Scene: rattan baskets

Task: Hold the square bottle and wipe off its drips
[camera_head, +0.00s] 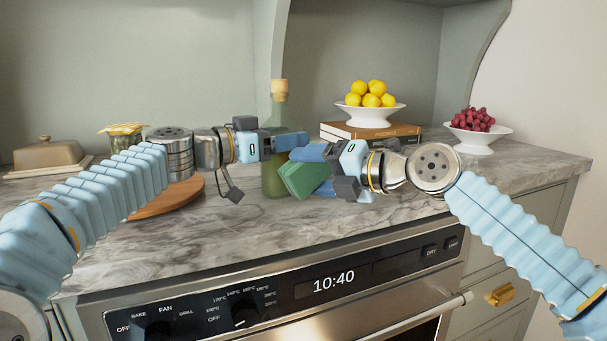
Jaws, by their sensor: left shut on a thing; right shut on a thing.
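The square bottle (275,179) is green glass with a cork in its neck and stands upright on the marble counter. My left gripper (285,141) comes from the left and is shut on the bottle's upper body. My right gripper (311,165) comes from the right, a little lower, and is shut on a green and blue sponge or folded cloth (303,180). The green piece is against or just in front of the bottle's right side; I cannot tell if they touch. It hides part of the bottle's body. No drips can be made out.
A white bowl of lemons (370,114) stands on stacked books (370,132) behind. A bowl of grapes (473,142) is at the right. A round wooden board (168,199), a jar (124,137) and a butter dish (47,156) are left. The counter's front (200,240) is clear above the oven.

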